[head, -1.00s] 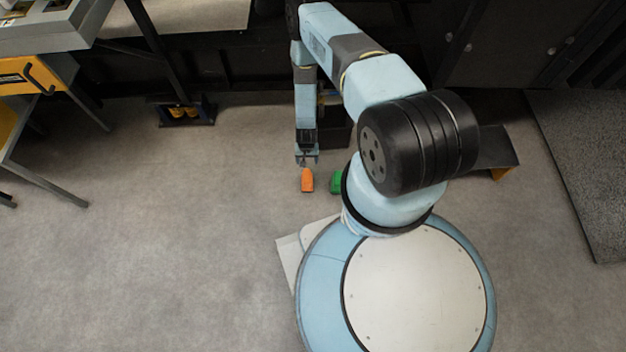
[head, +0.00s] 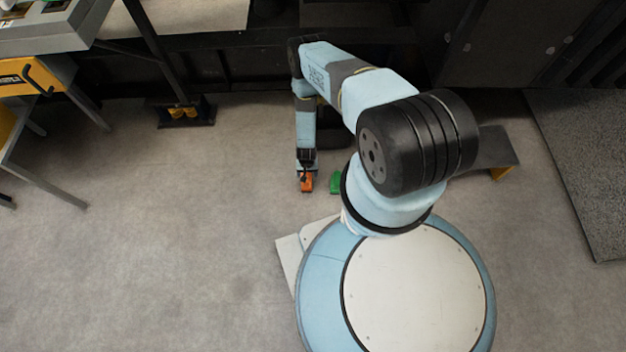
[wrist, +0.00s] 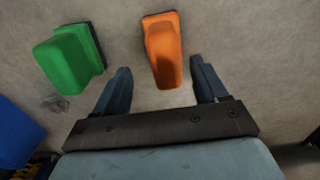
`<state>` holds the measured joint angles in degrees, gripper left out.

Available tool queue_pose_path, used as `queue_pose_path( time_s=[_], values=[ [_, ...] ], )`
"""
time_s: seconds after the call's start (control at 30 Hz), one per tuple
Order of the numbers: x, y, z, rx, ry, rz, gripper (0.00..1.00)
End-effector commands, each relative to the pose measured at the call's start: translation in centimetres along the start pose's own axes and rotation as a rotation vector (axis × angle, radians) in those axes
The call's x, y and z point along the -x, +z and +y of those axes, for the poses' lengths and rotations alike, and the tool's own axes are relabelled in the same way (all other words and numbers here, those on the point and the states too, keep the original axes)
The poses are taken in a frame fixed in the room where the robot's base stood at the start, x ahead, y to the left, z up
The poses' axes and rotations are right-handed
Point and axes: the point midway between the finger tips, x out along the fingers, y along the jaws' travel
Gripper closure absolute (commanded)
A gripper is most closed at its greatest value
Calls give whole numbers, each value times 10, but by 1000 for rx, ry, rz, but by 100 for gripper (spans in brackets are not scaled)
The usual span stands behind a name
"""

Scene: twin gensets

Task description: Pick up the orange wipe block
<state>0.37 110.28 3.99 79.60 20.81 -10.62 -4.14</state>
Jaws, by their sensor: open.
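The orange wipe block (head: 307,184) lies on the grey floor in front of my base, partly covered by my gripper in the head view. In the wrist view the orange block (wrist: 163,48) lies ahead of and partly between the two fingers, with its near end between the tips. My gripper (wrist: 161,80) is open, with a gap between the block and each finger. It also shows in the head view (head: 307,190), low over the block. Whether the fingers touch the floor cannot be told.
A green block (head: 336,183) lies just right of the orange one; it shows on the left in the wrist view (wrist: 70,60). A blue thing (wrist: 16,132) is at the wrist view's left edge. A yellow-fronted bench (head: 30,78) stands far left.

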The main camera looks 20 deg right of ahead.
Motion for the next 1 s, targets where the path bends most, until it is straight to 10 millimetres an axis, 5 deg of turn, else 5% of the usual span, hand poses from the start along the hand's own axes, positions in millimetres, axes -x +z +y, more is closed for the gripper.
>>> queue_pose_path(
  time_s=[0.4, 0.77, 1.0],
  values=[
    [-44, -1, -5, 1, 0, 0, 28],
    [-50, -1, -5, 1, 0, -1, 28],
    [-50, -1, -6, 1, 0, 0, 49]
  ],
)
